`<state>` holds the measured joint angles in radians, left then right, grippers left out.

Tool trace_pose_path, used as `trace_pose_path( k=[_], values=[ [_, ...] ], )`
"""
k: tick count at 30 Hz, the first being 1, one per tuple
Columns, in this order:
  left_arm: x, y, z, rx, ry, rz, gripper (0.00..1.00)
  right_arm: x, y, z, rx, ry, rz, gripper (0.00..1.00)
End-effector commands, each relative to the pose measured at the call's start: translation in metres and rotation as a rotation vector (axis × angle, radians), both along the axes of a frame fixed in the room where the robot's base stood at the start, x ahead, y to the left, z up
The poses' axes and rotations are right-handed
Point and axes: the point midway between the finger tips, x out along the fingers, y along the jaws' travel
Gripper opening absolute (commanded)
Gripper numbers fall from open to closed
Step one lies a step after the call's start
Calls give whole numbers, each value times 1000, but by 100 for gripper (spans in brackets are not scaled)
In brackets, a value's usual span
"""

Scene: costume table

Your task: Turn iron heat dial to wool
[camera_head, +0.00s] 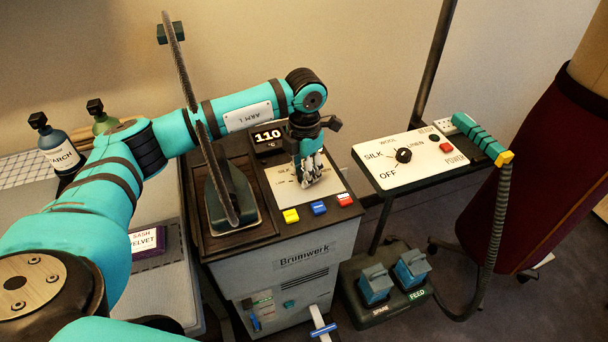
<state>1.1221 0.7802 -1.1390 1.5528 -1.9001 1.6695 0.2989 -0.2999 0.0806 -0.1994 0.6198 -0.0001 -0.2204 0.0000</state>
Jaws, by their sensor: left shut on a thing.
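The ironing station (290,262), marked Brumwerk, stands in the middle. The dial's pointer cannot be seen. The display (268,137) behind the gripper reads 110 °C. The dark iron (250,208) rests in the tray to the left of the panel. My right gripper is not in view.
Yellow (291,216), blue (319,208) and red (344,199) buttons line the panel's front. A second panel (390,150) with a black knob (404,155) stands right, beside a teal steamer handle (475,135). Two pedals (410,270) sit below. Bottles (58,150) stand left.

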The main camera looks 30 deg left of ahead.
Motion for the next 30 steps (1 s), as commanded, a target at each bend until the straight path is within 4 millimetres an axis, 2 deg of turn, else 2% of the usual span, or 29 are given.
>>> trace_pose_path(
  k=[12, 27, 28, 30],
  values=[
    [1, 0, 1, 1, -3, -165, 0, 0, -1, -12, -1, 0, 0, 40],
    [1, 0, 2, 1, -3, -182, 0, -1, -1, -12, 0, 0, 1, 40],
    [1, 0, 2, 1, -3, -182, 31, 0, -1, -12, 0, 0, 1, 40],
    [1, 0, 2, 1, -3, -182, 41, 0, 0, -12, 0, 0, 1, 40]
  ],
)
